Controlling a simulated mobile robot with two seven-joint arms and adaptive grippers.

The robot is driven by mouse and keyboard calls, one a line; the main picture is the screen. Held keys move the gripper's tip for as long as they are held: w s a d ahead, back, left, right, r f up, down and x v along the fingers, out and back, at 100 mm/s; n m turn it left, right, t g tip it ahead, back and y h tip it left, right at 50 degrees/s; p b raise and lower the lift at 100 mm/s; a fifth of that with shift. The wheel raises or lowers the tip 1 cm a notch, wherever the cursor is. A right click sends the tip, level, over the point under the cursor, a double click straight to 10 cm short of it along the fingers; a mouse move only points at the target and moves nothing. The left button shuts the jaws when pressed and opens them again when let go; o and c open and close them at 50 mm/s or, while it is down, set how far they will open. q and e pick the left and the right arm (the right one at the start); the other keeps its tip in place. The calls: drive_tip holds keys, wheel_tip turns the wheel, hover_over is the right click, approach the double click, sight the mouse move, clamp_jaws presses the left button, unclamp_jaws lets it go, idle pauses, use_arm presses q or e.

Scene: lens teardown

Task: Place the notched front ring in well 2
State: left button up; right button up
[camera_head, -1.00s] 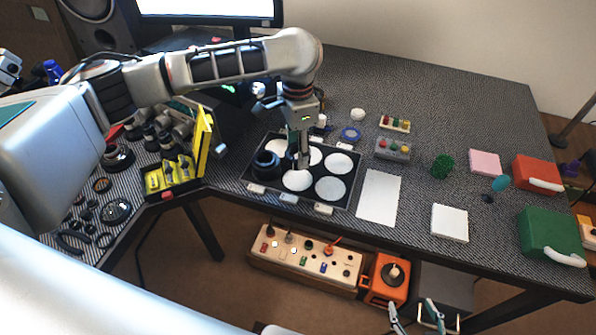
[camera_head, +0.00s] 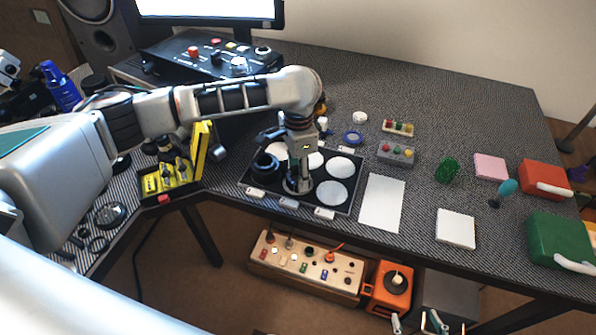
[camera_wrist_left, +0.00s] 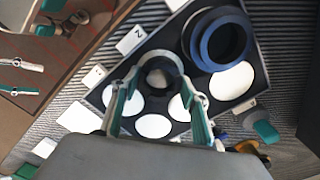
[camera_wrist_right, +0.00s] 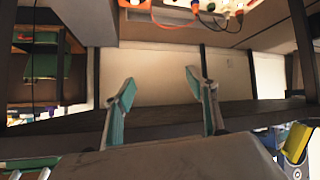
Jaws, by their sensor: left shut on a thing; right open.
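The notched front ring (camera_wrist_left: 161,72) is a dark grey ring between the fingertips of my left gripper (camera_wrist_left: 160,84). In the head view my left gripper (camera_head: 299,184) points down at the front middle well of the black tray (camera_head: 349,207). The ring is at that well, beside the label marked 2 (camera_wrist_left: 130,40). I cannot tell whether it touches the well floor, and its notches are not clear. My right gripper (camera_wrist_right: 160,92) is open and empty, below the table's front edge.
A dark lens barrel (camera_wrist_left: 218,40) with a blue rim stands in the well beside the ring. Other white wells of the tray are empty. A yellow case (camera_head: 170,184) stands left of the tray, and a white sheet (camera_head: 382,203) lies right of it.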

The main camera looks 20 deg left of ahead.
use_arm(q)
drive_tip(key=o, duration=1.6)
drive_tip(key=shift+r, duration=0.15)
wheel_tip(320, 180, up, 12)
drive_tip(key=p, duration=0.3)
drive_tip(key=shift+p, duration=0.35)
